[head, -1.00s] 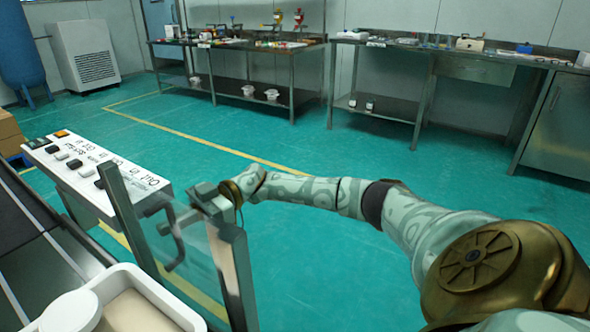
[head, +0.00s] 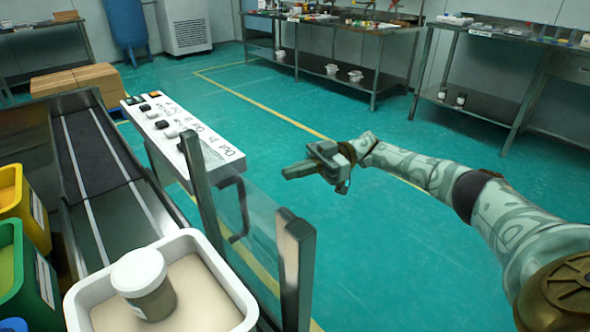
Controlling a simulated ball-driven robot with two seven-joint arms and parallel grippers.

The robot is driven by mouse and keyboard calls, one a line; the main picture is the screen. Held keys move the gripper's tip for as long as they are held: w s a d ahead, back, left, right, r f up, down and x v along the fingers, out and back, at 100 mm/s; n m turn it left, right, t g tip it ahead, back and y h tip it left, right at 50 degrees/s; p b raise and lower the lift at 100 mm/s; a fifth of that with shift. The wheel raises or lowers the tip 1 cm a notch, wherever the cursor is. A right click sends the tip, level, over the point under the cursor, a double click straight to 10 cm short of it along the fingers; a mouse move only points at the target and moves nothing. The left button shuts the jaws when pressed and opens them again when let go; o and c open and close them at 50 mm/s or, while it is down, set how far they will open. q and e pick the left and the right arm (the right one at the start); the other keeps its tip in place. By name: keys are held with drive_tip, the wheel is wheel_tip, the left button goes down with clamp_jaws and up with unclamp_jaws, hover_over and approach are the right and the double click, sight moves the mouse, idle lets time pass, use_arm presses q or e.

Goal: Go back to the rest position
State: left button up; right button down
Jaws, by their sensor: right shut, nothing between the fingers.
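My right gripper (head: 312,169) is in the head view, just right of the middle. It is shut and empty, held out over the green floor. My right arm comes in from the lower right. The gripper is apart from the glass panel (head: 262,225) and the white control panel (head: 185,133) to its left. My left gripper is not in view.
A white tray (head: 73,303) of pale powder holds a jar with a white lid (head: 139,270). A dark conveyor (head: 100,170) runs behind it. Yellow and green bins (head: 44,278) stand at left. A metal post (head: 295,262) edges the glass. The floor at right is clear.

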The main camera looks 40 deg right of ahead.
drive_tip(key=shift+d, duration=0.3)
